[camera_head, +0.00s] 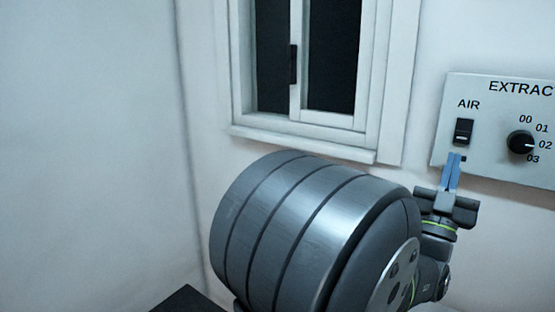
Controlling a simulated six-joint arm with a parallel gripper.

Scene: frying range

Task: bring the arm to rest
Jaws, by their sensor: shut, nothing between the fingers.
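My gripper (453,158) is at the right of the view, its two blue fingers closed together and pointing up. The fingertips are just below the black AIR rocker switch (464,131) on the extractor panel (484,100). I cannot tell whether they touch the panel. Nothing shows between the fingers. My large grey arm link fills the lower middle and hides part of the wall behind it.
A black knob (520,143) with marks 00 to 03 sits right of the switch, pointing near 02. A white-framed window (298,125) with a dark handle (293,64) is above my arm. A dark surface (188,300) shows at the bottom left. The left wall is bare.

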